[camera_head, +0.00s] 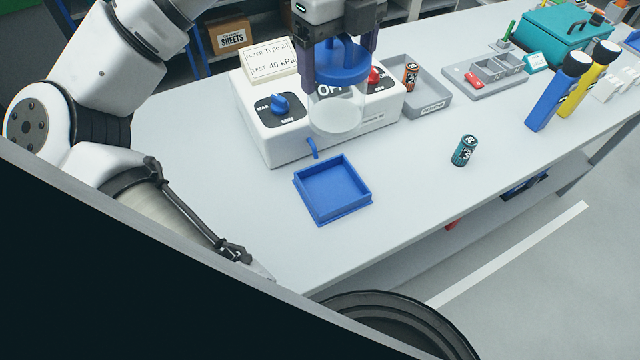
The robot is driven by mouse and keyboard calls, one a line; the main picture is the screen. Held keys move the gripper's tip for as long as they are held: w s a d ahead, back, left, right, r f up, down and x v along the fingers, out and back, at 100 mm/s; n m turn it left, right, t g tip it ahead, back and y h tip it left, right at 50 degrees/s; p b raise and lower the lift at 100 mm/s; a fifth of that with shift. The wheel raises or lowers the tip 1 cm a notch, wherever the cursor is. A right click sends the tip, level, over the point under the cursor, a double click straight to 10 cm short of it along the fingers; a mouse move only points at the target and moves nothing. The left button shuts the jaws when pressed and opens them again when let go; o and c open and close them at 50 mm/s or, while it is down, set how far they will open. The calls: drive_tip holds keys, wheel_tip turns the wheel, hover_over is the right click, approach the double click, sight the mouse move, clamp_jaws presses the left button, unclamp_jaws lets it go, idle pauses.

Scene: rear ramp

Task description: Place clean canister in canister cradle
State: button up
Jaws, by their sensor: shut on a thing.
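My gripper (338,72) is at the top centre, its dark fingers pointing down on either side of a canister. It is shut on this canister, which has a blue top (343,58) and a pale, clear-looking lower part (336,118). The canister is upright, in front of the white test unit in the picture; I cannot tell whether it touches the unit. An empty blue square tray with low walls (346,213) lies on the bench below and in front; it may be the canister cradle, but no label shows.
The white test unit (262,135) has a blue knob, a red knob and a sign. A grey tray (437,103) holds an orange battery.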

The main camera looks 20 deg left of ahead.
wheel_tip(320, 180, down, 20)
drive_tip(key=b, duration=0.8)
drive_tip(key=o, duration=1.4)
drive_tip(key=shift+f, duration=0.1)
wheel_tip(320, 180, up, 12)
drive_tip(key=shift+r+b, duration=0.2)
drive_tip(key=shift+b, duration=0.5)
